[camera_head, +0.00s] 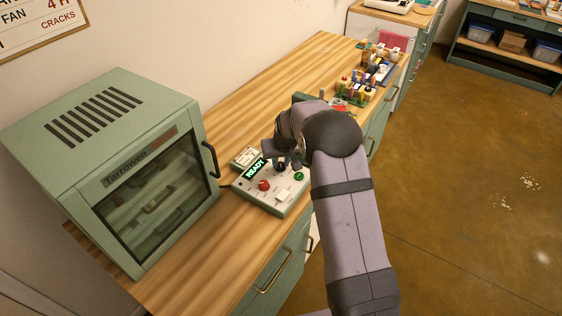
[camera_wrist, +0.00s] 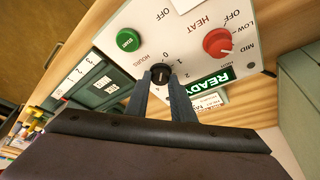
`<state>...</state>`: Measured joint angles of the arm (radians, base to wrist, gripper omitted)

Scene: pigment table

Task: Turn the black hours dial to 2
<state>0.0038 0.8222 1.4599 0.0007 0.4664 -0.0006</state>
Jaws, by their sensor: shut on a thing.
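The black hours dial (camera_wrist: 160,72) is on the pale control panel (camera_wrist: 240,20), with the numbers 0, 1, 2 and others printed around it. My gripper (camera_wrist: 161,80) has one finger on each side of the dial and is shut on it. The dial's light mark seems to face near 0, but it is too small to read surely. In the head view my gripper (camera_head: 282,160) is over the panel (camera_head: 250,196), and the dial shows only partly beneath it.
The panel carries a red heat knob (camera_wrist: 218,42), a green START button (camera_wrist: 128,40) and a READY display (camera_head: 256,167). A green oven (camera_head: 110,150) stands left of the panel. Racks of small items (camera_head: 355,90) stand farther back.

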